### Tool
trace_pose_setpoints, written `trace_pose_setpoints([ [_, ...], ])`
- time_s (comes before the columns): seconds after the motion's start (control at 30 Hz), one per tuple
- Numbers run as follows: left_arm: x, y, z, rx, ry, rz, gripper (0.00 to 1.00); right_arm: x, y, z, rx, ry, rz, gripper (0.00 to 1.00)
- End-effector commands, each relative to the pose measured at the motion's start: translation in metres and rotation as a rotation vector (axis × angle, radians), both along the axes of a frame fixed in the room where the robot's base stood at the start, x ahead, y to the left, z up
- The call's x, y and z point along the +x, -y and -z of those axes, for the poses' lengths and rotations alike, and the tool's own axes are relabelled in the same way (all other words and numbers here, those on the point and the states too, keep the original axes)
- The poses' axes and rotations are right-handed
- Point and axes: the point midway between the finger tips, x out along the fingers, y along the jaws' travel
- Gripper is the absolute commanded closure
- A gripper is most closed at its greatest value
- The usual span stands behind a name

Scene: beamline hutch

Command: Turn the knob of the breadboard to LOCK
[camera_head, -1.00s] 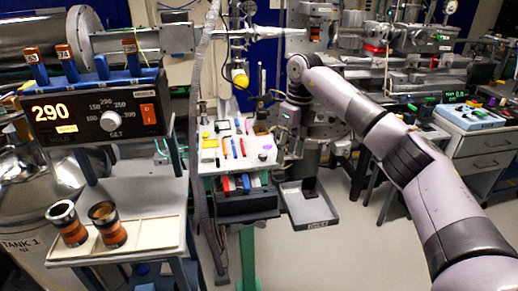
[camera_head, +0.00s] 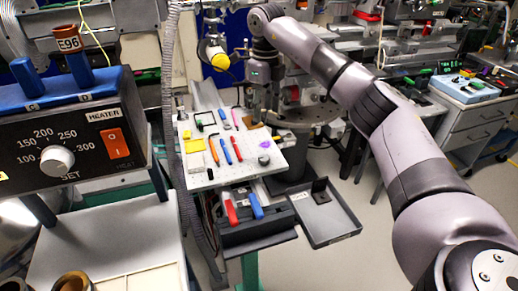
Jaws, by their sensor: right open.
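The breadboard (camera_head: 222,176) is a white, hole-dotted plate at the middle of the head view, with tools lying on it. A small dark round part (camera_head: 210,174) shows on its front face; I cannot tell for sure that it is the knob, and no LOCK marking is readable. My right arm reaches in from the right. My right gripper (camera_head: 264,116) points down at the back right edge of the breadboard, open, with nothing seen between its fingers. I cannot tell whether it touches anything. My left gripper is not in view.
A grey hose (camera_head: 172,110) hangs left of the breadboard.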

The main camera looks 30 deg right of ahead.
Motion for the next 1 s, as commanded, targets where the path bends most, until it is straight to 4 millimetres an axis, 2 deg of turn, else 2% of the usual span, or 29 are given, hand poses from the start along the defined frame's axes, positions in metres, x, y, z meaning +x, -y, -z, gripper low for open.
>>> trace_pose_setpoints([
  [0.1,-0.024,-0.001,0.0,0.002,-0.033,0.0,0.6,-0.001,0.0,0.02,-0.001,-0.004,-0.001,0.52],
  [0.27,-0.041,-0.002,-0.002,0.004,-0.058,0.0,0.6,-0.002,0.0,0.055,0.0,-0.005,-0.001,0.52],
  [0.37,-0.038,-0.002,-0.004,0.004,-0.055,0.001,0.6,-0.001,0.0,0.076,-0.001,-0.005,-0.001,0.52],
  [0.6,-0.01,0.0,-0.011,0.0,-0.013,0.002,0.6,-0.001,0.0,0.126,-0.001,-0.004,0.0,0.52],
  [0.7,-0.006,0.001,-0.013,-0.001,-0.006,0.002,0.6,-0.001,0.0,0.143,0.001,-0.004,0.0,0.52],
  [0.8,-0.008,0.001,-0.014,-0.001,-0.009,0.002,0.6,-0.001,-0.001,0.155,0.001,-0.003,-0.001,0.52],
  [1.0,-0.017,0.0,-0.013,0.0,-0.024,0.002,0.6,-0.001,0.0,0.165,0.0,-0.001,-0.001,0.52],
])
